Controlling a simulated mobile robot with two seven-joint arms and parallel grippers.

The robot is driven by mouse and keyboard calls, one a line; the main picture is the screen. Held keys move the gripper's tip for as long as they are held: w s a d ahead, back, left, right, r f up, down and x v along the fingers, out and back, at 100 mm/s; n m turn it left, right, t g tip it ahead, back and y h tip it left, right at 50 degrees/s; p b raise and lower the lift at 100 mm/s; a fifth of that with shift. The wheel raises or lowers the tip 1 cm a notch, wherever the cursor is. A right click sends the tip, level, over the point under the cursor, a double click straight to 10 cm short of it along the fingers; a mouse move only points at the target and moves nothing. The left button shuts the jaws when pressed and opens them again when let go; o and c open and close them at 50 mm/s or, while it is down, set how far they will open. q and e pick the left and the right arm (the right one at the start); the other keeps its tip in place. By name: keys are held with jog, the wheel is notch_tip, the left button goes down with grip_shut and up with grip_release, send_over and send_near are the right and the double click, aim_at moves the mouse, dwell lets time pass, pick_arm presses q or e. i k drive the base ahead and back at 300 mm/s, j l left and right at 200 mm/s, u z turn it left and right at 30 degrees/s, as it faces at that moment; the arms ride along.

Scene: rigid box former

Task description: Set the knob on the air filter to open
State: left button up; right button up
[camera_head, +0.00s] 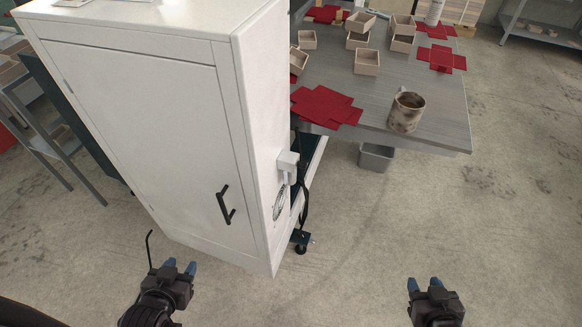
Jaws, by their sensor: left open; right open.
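A tall white cabinet (140,120) with a black door handle (226,204) stands at the left. A small white fitting (287,166) sticks out from its right side, with a dark hose or cable hanging beside it. I cannot tell whether this fitting is the air filter, and no knob or its setting can be made out. My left gripper (180,267) is open and empty, low in front of the cabinet and apart from it. My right gripper (424,285) is open and empty over bare floor, at the lower right, far from the fitting.
A grey table (440,118) at the upper right bears a stained mug (406,112), red cut-out sheets (322,106) and several small boxes. A grey bin (376,157) stands under it. A cart frame (50,145) is at the left. The floor at the lower right is clear.

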aim_at(303, 165)
jog(key=i+l+u, duration=0.3)
jog(key=l+u, duration=0.2)
jog(key=l, duration=0.8)
jog(key=i+l+u, duration=0.1)
jog(key=l+u, duration=0.35)
jog(key=l, duration=0.85)
jog(key=k+l+u, duration=0.15)
jog(key=l+u, duration=0.35)
jog(key=l, duration=0.85)
